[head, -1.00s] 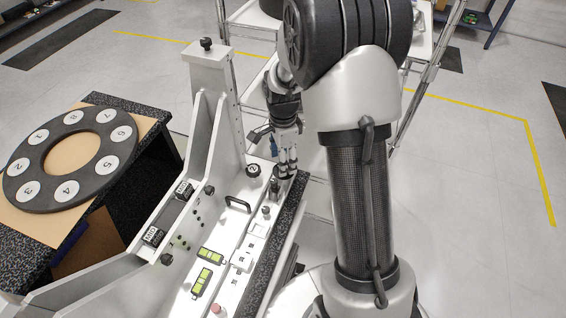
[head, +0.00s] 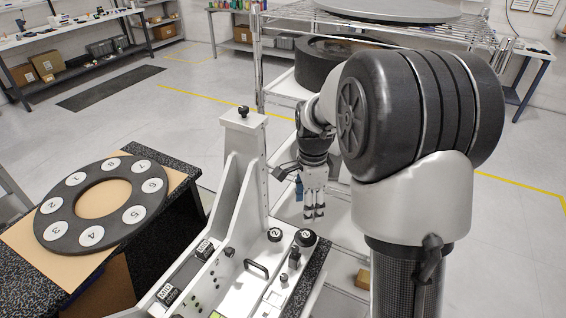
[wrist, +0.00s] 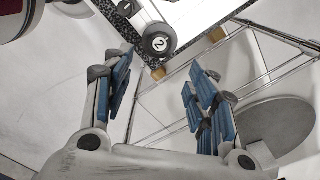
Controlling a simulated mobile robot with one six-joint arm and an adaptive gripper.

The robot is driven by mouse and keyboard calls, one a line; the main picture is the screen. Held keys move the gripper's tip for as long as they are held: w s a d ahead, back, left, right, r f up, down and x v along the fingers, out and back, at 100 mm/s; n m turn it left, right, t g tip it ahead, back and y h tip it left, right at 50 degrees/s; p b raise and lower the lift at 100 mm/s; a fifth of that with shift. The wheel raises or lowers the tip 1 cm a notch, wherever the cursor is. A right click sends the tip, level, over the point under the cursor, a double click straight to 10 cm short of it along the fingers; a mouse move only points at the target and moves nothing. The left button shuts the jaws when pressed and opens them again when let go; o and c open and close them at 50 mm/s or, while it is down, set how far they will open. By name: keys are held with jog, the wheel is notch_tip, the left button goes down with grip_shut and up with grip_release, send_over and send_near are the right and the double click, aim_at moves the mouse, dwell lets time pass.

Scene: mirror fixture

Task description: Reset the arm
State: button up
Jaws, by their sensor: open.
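My gripper (head: 314,212) hangs from my arm, fingers pointing down, just beyond the far right end of the white fixture (head: 243,165) in the head view. In the wrist view my gripper (wrist: 160,92) shows two blue-padded fingers spread apart with nothing between them. A black knob marked 2 (wrist: 159,41) sits on the fixture's corner, beyond the fingertips and apart from them.
A dark ring with numbered white discs (head: 71,232) lies on a brown board on the speckled table at left. A wire shelf rack (head: 283,27) with round parts stands behind my arm. Shelving (head: 60,50) lines the back. Floor (head: 190,110) between is clear.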

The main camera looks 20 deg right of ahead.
jog(key=s+a+r+n+t+b, duration=0.1)
jog(key=s+a+r+n, duration=0.2)
jog(key=s+r+n, duration=0.25)
jog(key=s+a+r+n+t+b, duration=0.1)
jog(key=s+a+n, duration=0.1)
jog(key=s+n, duration=0.5)
jog(key=s+a+r+n+t+b, duration=0.2)
jog(key=s+n, duration=0.4)
jog(key=s, duration=0.5)
jog(key=shift+s+a+n+t, duration=0.25)
jog(key=shift+a+n+t, duration=0.1)
jog(key=shift+a, duration=0.45)
jog(key=shift+r, duration=0.1)
